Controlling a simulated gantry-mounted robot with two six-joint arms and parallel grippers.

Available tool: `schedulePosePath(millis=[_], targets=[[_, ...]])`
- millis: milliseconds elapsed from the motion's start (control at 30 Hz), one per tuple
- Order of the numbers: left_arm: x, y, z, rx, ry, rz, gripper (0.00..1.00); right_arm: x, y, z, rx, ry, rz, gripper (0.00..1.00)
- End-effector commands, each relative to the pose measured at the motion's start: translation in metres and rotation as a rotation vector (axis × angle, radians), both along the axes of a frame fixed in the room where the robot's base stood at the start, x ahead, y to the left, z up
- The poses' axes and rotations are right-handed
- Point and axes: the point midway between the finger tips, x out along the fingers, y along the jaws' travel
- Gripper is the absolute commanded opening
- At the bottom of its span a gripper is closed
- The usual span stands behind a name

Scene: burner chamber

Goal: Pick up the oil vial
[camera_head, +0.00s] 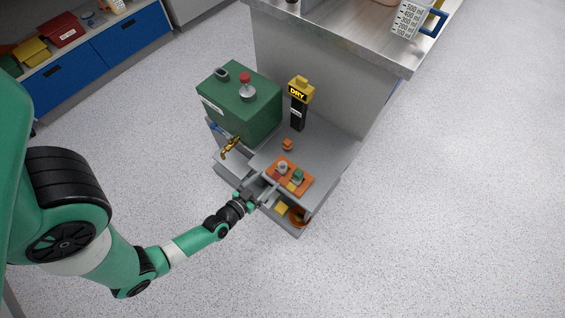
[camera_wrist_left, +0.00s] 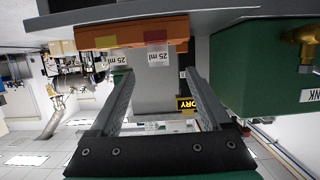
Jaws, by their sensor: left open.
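An orange tray (camera_head: 306,186) sits on the grey bench top and holds two small vials. One vial (camera_head: 283,167) has a pale top and the other (camera_head: 298,176) has a green top. I cannot tell which is the oil vial. In the left wrist view, which is upside down, the orange tray (camera_wrist_left: 130,33) shows with a vial labelled 25 ml (camera_wrist_left: 158,56) between the line of the fingers, and a second label (camera_wrist_left: 117,60) to its left. My left gripper (camera_head: 264,187) is open beside the tray's left front edge, its fingers (camera_wrist_left: 156,76) apart and not closed on anything. My right gripper is not in view.
A green tank (camera_head: 240,105) with a brass tap (camera_head: 231,148) stands behind left. A small orange piece (camera_head: 287,144) lies near. An orange bowl (camera_head: 298,216) is in the lower compartment in front.

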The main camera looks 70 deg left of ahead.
Motion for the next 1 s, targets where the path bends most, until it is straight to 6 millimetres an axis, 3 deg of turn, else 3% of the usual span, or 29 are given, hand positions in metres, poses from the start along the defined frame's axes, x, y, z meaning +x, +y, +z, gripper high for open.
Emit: schedulePosePath(millis=[33,100,233,467,700,1000], targets=[[0.009,0.007,-0.009,0.003,-0.005,0.003,0.81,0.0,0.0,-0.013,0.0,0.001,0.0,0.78],[0.021,0.014,-0.013,0.002,-0.004,0.002,0.81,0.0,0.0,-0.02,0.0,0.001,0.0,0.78],[0.036,0.022,-0.015,0.002,-0.003,0.001,0.81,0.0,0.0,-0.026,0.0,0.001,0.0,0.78],[0.044,0.026,-0.017,0.001,-0.003,-0.001,0.81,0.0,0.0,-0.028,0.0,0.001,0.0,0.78],[0.077,0.045,-0.03,0.001,-0.004,0.0,0.81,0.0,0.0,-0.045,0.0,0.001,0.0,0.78],[0.082,0.048,-0.029,0.002,-0.001,-0.001,0.8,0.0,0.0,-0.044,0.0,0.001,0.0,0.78]])
